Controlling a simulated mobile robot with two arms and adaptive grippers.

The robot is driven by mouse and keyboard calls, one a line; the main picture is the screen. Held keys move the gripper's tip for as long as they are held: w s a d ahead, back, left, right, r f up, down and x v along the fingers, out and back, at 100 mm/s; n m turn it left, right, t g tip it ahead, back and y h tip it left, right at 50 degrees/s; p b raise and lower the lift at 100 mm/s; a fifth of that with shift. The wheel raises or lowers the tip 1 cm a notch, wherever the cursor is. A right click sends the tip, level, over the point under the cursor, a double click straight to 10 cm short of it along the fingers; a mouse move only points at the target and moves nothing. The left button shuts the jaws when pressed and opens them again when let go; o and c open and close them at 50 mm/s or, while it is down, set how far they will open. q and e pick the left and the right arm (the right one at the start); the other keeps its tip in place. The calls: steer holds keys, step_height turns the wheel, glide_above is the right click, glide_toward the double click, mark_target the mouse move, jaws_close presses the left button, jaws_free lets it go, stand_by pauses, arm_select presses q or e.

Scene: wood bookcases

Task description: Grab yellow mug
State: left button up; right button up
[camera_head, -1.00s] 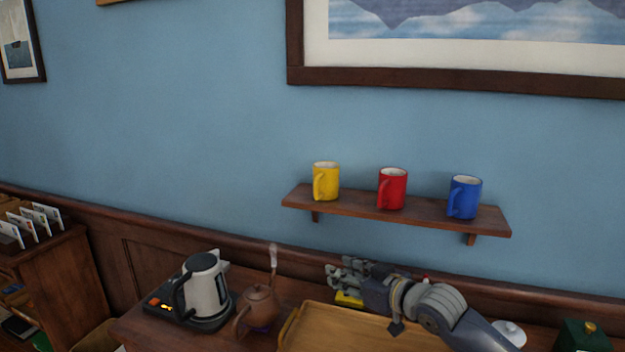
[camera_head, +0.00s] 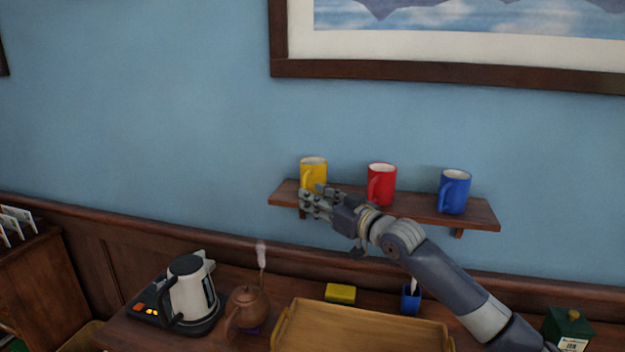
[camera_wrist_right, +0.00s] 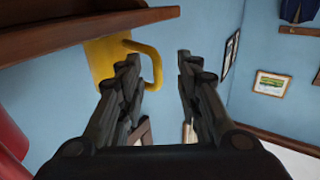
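The yellow mug (camera_head: 313,171) stands upright at the left end of the wall shelf (camera_head: 480,216). My right gripper (camera_head: 312,198) is in front of the mug's lower part and hides some of it in the head view. In the right wrist view the yellow mug (camera_wrist_right: 106,62) is just beyond the left finger, with its handle reaching toward the gap between the fingers. The right gripper (camera_wrist_right: 158,62) is open there, with nothing held. I cannot tell whether a finger touches the mug. My left gripper is not in view.
A red mug (camera_head: 381,184) and a blue mug (camera_head: 454,192) stand right of the yellow one. Below are a kettle (camera_head: 191,289), a brown teapot (camera_head: 248,304), a yellow block (camera_head: 340,293), a blue cup (camera_head: 411,299) and a wooden tray (camera_head: 360,330).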

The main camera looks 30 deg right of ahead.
mark_target(311, 181)
steer(key=w+p, duration=0.2)
steer(key=w, duration=0.3)
steer(key=shift+a, duration=0.15)
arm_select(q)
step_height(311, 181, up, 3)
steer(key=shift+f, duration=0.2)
arm_select(e)
jaws_close()
